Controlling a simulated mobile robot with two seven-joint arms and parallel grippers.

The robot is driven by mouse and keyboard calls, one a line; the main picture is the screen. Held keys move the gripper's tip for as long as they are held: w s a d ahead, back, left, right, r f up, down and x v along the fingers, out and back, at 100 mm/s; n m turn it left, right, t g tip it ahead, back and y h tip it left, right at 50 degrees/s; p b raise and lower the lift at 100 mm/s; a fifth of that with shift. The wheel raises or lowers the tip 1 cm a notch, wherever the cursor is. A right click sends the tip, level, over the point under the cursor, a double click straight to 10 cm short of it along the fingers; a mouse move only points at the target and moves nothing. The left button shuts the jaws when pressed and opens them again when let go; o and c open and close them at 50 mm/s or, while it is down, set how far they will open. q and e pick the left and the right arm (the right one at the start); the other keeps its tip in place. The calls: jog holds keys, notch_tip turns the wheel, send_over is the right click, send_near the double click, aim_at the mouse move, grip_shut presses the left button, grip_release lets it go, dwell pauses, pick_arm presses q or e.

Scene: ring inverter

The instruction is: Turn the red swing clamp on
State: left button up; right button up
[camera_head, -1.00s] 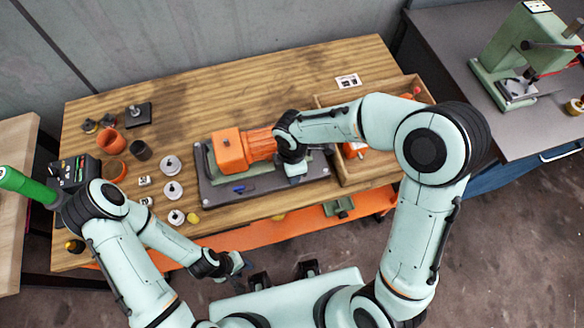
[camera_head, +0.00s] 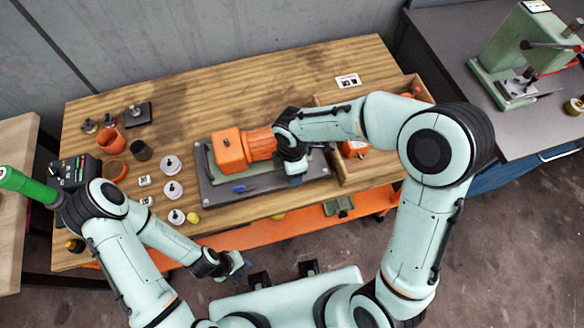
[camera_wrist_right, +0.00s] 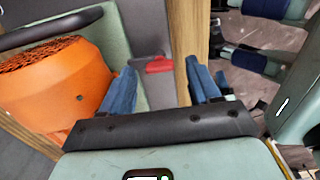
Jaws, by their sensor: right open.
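The red swing clamp (camera_wrist_right: 159,64) shows in the right wrist view as a small red piece on the dark grey plate, beyond and between my fingertips. In the head view my right arm hides it. My right gripper (camera_wrist_right: 163,82) is open, with blue fingers apart and nothing between them. In the head view my right gripper (camera_head: 296,180) is over the right part of the dark fixture plate (camera_head: 215,198), beside the orange motor housing (camera_head: 231,152). My left gripper (camera_head: 242,265) hangs in front of the table's front edge, too small to read its fingers.
A wooden tray (camera_head: 350,180) stands right of the plate. A blue marker (camera_head: 243,188) lies on the plate.

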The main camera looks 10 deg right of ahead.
pick_arm(q)
jog(key=shift+w+r+p, duration=0.7)
jog(key=shift+r, duration=0.3)
pick_arm(e)
notch_tip(320, 180, up, 12)
jog(key=shift+r, duration=0.25)
pick_arm(q)
jog(key=shift+s, duration=0.1)
